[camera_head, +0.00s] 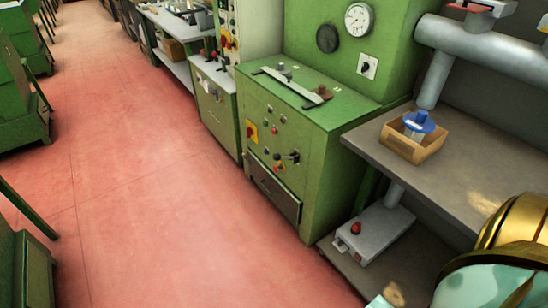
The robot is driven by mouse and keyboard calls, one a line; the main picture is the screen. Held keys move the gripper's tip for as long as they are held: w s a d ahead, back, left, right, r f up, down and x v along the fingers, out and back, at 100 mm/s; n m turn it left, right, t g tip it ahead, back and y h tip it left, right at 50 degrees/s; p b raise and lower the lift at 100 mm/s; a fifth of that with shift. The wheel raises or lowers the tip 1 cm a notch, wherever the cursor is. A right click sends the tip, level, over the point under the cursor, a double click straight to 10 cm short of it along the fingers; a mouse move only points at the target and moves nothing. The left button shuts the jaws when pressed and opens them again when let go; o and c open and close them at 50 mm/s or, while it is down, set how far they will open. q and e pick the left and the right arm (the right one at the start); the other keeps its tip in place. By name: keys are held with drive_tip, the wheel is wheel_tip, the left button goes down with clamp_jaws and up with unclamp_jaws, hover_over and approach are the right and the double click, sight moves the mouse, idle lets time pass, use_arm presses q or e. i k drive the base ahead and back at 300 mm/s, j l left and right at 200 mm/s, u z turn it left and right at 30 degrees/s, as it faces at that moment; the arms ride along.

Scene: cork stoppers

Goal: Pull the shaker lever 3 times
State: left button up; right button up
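A green machine cabinet (335,150) stands right of centre. On its front is a short lever with a dark knob (292,157), among small knobs and buttons. A long metal bar (290,87) lies across its top, with a small dark handle (322,91) near its right end. I cannot tell which of these, if any, is the shaker lever. Neither of my grippers shows in the head view. Gold and mint parts that look like my own arm fill the bottom right corner.
A grey bench (475,185) right of the machine holds an open box (432,148) with a blue-topped item (419,122). A grey unit with a red button (356,228) sits on the shelf below. The red floor (140,190) is open at the left, beside green cabinets (20,110).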

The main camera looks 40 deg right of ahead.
sight(276, 156)
drive_tip(key=z, duration=1)
